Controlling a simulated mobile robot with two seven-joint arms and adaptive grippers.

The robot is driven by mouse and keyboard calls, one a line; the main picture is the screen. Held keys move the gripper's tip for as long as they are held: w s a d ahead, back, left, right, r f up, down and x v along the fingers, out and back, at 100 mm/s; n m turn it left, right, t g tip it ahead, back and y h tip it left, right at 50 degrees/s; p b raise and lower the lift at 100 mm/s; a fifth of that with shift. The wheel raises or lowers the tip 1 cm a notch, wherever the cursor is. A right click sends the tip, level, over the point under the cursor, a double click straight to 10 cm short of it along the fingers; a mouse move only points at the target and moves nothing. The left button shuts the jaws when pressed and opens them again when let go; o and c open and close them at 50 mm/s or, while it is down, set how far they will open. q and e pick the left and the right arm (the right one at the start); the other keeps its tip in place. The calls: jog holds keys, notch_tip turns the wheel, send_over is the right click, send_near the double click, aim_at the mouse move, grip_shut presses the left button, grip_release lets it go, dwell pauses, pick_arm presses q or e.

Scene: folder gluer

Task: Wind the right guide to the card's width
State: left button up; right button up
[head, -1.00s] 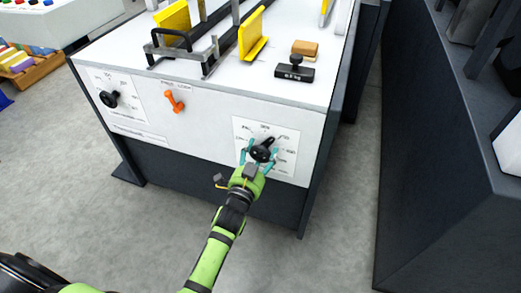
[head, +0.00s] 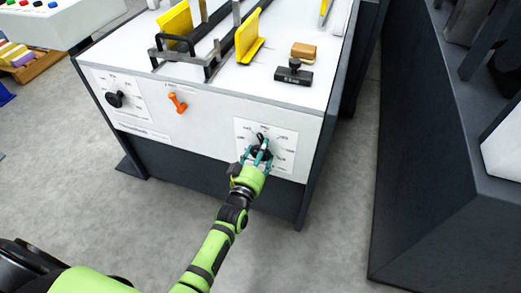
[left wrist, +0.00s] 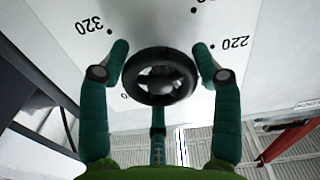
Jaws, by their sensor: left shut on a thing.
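The right guide (head: 249,37) is an upright yellow plate with a foot, on the white machine top. A second yellow guide (head: 176,21) stands to its left. On the front panel, a black round knob (left wrist: 160,78) sits on a white dial plate (head: 288,137) with printed numbers; 320 and 220 are legible in the left wrist view. My left gripper (head: 257,157) is shut on this knob, its teal fingers around the rim. In the head view the fingers partly cover the knob. My right gripper is not in view.
An orange lever (head: 177,102) and another black knob (head: 115,99) are on the same panel, to the left. A black stamp (head: 294,73) and a brown block (head: 304,50) lie on the top. A dark machine (head: 430,170) stands at right, across a floor gap.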

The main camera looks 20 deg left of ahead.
pick_arm(q)
jog(key=n, duration=0.3)
jog(key=shift+f+p, duration=0.15)
jog(key=shift+p, duration=0.15)
jog(key=shift+n, duration=0.8)
jog(key=n, duration=0.3)
jog(key=shift+d+f+n, duration=0.1)
jog(key=shift+d+n, duration=0.05)
jog(key=shift+n, duration=0.25)
jog(key=n, duration=0.3)
jog(key=shift+s+d+n, duration=0.1)
jog(key=shift+n, duration=0.2)
jog(key=shift+n+b, duration=0.3)
jog(key=shift+n, duration=1.4)
jog(key=n+b, duration=0.1)
jog(key=n, duration=0.4)
jog(key=shift+d+r+b, duration=0.1)
jog(key=shift+r+b, duration=0.1)
jog(key=shift+b, duration=0.2)
jog(key=shift+r+n, duration=0.1)
jog(key=shift+n, duration=0.7)
jog(key=shift+r+n+b, duration=0.1)
jog(key=shift+n+b, duration=0.2)
jog(key=shift+n, duration=0.1)
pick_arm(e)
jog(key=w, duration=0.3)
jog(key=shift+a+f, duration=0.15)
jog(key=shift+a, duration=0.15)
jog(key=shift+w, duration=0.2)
